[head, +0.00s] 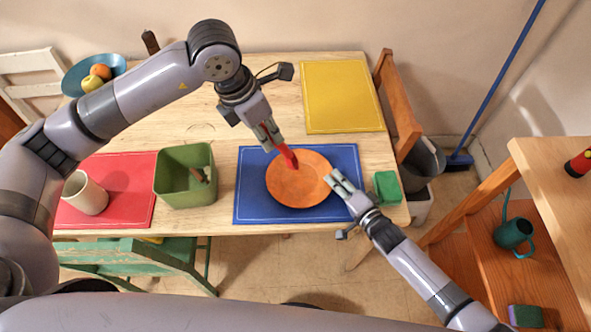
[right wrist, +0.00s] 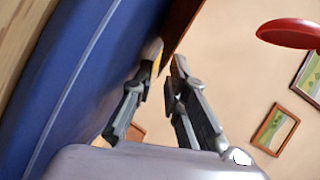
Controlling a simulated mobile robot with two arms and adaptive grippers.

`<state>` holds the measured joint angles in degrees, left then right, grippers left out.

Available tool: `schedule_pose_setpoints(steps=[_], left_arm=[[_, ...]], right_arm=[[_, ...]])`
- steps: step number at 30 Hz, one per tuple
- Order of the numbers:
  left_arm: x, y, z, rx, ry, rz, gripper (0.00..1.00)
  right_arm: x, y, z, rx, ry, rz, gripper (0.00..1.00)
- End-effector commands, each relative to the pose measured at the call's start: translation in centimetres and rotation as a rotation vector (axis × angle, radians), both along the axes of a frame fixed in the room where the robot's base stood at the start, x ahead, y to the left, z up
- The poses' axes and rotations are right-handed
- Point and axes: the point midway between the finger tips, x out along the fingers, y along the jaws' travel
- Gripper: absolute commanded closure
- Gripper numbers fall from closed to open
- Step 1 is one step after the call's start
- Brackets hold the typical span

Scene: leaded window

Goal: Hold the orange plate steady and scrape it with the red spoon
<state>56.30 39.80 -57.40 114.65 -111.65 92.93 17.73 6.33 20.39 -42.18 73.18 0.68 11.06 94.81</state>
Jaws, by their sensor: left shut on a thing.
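The orange plate (head: 297,184) lies on the blue mat (head: 247,205). My left gripper (head: 272,137) is shut on the red spoon (head: 287,154) and holds it pointing down at the plate's upper part. Whether the spoon touches the plate is unclear. The spoon's red end also shows in the right wrist view (right wrist: 290,34). My right gripper (head: 335,181) is at the plate's right rim, fingers slightly apart. In the right wrist view, the plate's brown edge (right wrist: 184,25) runs down to between my right fingertips (right wrist: 166,56); no firm contact can be made out.
A green bin (head: 183,192) and a red mat (head: 140,170) with a cream cup (head: 86,193) are left of the blue mat. A green sponge (head: 388,187) lies close to my right gripper. The yellow mat (head: 342,95) is empty. A blue bowl of fruit (head: 72,82) stands back left.

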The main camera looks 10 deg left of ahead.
Motion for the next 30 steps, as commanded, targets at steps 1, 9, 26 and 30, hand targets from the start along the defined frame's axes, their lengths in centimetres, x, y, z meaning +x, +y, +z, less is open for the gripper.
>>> schedule_pose_setpoints(steps=[1, 9, 26, 30], left_arm=[[0.0, 0.0, 0.0, 0.0, 0.0, 0.0, 1.0], [0.0, 0.0, 0.0, 0.0, 0.0, 0.0, 1.0], [0.0, 0.0, 0.0, 0.0, 0.0, 0.0, 1.0], [0.0, 0.0, 0.0, -0.001, -0.001, 0.0, 1.0]], right_arm=[[0.0, 0.0, 0.0, -0.001, 0.001, 0.0, 0.8], [0.0, 0.0, -0.1, -0.002, 0.002, -0.001, 0.72], [-4.2, -3.2, 1.2, -0.002, 0.003, 0.0, 0.72], [-5.4, -4.1, 1.7, -0.001, -0.001, 0.0, 0.72]])
